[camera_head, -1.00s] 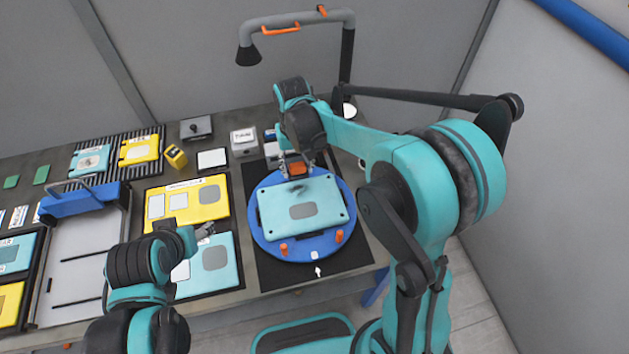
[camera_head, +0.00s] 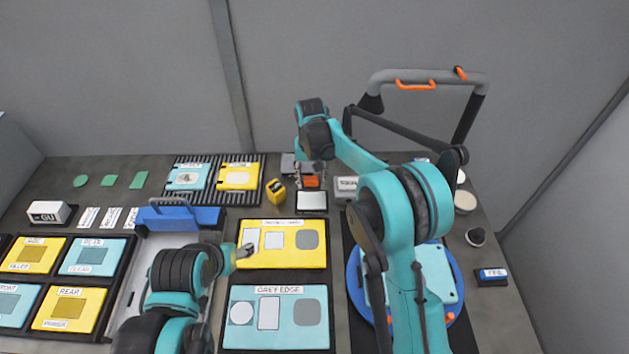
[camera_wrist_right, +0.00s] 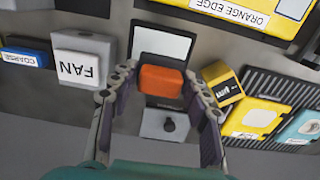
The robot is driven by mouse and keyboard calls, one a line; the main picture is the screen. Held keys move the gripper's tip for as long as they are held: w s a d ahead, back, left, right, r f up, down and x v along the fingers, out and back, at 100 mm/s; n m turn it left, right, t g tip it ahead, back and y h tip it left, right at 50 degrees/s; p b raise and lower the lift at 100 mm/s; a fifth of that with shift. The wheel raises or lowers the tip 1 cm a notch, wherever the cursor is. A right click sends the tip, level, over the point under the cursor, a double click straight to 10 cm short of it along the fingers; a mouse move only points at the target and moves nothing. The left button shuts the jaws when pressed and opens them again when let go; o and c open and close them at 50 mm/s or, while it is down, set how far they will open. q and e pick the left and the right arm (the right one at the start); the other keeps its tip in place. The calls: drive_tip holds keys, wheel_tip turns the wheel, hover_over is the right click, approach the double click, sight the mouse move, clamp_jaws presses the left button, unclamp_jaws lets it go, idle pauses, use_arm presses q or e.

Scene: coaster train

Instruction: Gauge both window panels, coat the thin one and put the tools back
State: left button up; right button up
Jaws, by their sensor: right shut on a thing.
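My right gripper (camera_head: 312,170) is shut on an orange block (camera_head: 312,182), which also shows between its fingers in the right wrist view (camera_wrist_right: 161,82). It holds the block between a dark-framed white pad (camera_head: 311,201) and a grey block with a black knob (camera_wrist_right: 166,125). A small yellow device (camera_head: 276,190) stands beside it. A teal panel (camera_head: 440,268) lies on the blue turntable (camera_head: 356,285), partly hidden by my right arm. A teal panel (camera_head: 188,176) and a yellow panel (camera_head: 240,176) lie on the ribbed rack. My left gripper (camera_head: 246,251) is over the yellow board's left edge; its jaw state is unclear.
The yellow board (camera_head: 283,262) and teal GREY EDGE board (camera_head: 277,340) lie in front. A white FAN box (camera_wrist_right: 84,58) stands beside the right gripper. A frame with an orange handle (camera_head: 415,84) rises behind the turntable. Labelled panels (camera_head: 93,256) fill the left.

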sight(312, 200)
drive_tip(key=shift+d+f+b, duration=0.1)
drive_tip(key=shift+f+b, duration=0.3)
drive_tip(key=shift+f, duration=0.3)
drive_tip(key=shift+f+b, duration=1.3)
drive_tip(key=shift+f, duration=0.85)
drive_tip(key=shift+s+f+b, duration=0.1)
drive_tip(key=shift+f+b, duration=0.3)
drive_tip(key=shift+f, duration=0.15)
drive_tip(key=shift+r, duration=0.15)
drive_tip(key=shift+r+p, duration=2.25)
drive_tip(key=shift+r, duration=1.2)
drive_tip(key=shift+f, duration=0.1)
